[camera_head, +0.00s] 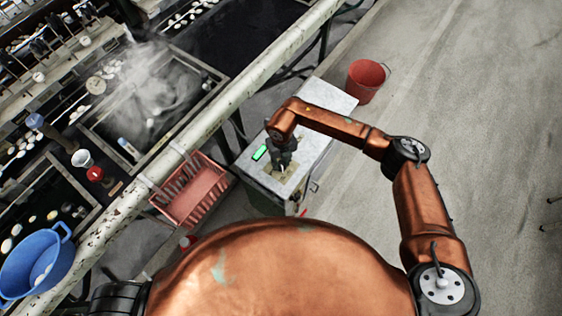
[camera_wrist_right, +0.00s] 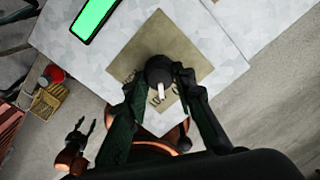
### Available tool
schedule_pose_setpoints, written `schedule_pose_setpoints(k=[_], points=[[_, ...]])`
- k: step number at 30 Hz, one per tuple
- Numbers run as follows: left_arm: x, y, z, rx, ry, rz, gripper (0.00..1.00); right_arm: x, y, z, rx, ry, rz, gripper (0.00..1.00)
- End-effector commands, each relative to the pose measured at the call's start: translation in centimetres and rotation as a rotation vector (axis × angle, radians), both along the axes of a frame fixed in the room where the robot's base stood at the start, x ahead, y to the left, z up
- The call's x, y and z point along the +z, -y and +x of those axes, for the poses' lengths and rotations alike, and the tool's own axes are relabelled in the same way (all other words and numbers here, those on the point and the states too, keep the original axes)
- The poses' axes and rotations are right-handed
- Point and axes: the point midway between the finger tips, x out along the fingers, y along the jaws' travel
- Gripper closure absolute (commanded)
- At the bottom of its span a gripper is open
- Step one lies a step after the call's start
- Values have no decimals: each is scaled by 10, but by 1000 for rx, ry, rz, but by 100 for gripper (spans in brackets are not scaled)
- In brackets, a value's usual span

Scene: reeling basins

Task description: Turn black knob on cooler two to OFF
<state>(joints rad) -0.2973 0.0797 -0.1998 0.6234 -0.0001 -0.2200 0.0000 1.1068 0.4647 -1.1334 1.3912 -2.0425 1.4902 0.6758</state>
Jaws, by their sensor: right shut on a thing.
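The cooler (camera_head: 322,96) is a pale galvanised box with a lit green panel (camera_head: 260,153). The panel also shows in the right wrist view (camera_wrist_right: 95,17). My left gripper (camera_wrist_right: 85,127) is small at lower left, empty, fingers apart.
A red bucket (camera_head: 366,80) stands on the floor beyond the cooler. A red crate (camera_head: 192,193) lies left of it, by a pale pipe rail (camera_head: 245,85) along steaming basins. A blue basin (camera_head: 34,262) is at lower left.

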Motion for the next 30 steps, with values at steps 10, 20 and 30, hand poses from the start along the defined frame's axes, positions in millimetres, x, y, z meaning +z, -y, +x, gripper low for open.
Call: schedule_pose_setpoints(k=[10,20,30], points=[[-7,0,-5,0,-8,0,60,-1,1,0,272,0,-2,100],[-14,0,-12,0,-18,0,60,-1,2,0,530,-2,-2,100],[-18,0,-14,0,-21,1,60,-1,1,0,680,-2,-1,100]])
